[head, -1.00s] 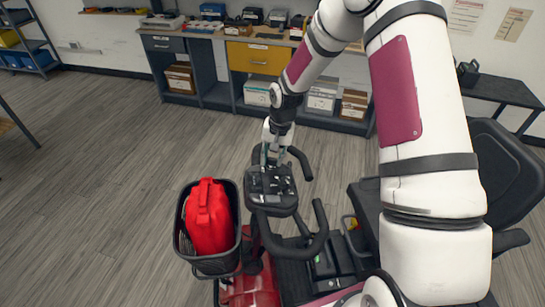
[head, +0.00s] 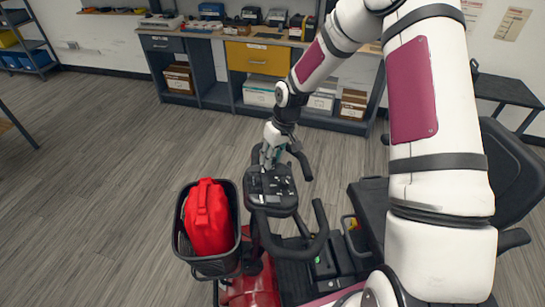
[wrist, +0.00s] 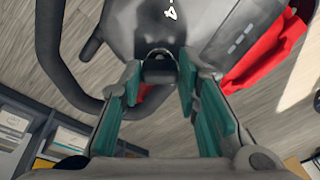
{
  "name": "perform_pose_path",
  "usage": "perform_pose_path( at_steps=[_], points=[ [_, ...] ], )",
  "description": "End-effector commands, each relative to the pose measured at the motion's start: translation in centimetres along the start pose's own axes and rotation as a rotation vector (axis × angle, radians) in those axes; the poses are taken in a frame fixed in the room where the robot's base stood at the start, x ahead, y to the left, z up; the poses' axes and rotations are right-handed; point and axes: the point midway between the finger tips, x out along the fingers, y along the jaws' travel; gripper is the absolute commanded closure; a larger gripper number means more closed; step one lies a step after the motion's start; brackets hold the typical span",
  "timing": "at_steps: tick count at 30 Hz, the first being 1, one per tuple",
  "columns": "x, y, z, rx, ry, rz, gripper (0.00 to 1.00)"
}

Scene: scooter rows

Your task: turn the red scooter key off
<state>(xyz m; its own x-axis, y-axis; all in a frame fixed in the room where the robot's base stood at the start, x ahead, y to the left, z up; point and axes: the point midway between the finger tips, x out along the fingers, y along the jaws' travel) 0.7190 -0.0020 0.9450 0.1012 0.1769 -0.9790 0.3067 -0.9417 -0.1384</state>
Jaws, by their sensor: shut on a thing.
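The red scooter (head: 250,290) stands below my arm, with a black console (head: 272,195) between its handlebars. My gripper (head: 268,165) is at the far edge of the console, pointing down. In the wrist view its teal fingers (wrist: 160,75) are on either side of a small dark rounded piece at the console edge, which looks like the key (wrist: 158,66). The fingers are closed on it. The key is too small and hidden to make out in the head view, and its turned position cannot be told.
A black basket (head: 205,266) with a red bag (head: 208,220) hangs on the scooter's left. Black handlebars (head: 318,235) loop around the console, and the seat (head: 372,205) is at right. A workbench (head: 215,85) lines the back wall. The floor at left is clear.

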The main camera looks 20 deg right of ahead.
Motion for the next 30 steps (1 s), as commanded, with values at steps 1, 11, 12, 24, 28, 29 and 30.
perform_pose_path(
  at_steps=[1,11,12,24,28,29,30],
  points=[
    [-0.02,0.09,-0.02,-0.014,0.001,-0.001,0.98],
    [-0.02,0.08,-0.02,-0.059,0.0,-0.003,0.98],
    [-0.02,0.08,-0.02,-0.06,0.0,-0.003,0.98],
    [-0.02,0.07,-0.01,-0.059,0.0,-0.003,0.5],
    [-0.02,0.05,-0.01,-0.059,0.0,-0.004,0.5],
    [-0.02,0.05,-0.01,-0.059,0.0,-0.004,0.5],
    [-0.02,0.04,-0.01,-0.059,0.0,-0.004,0.5]
  ],
)
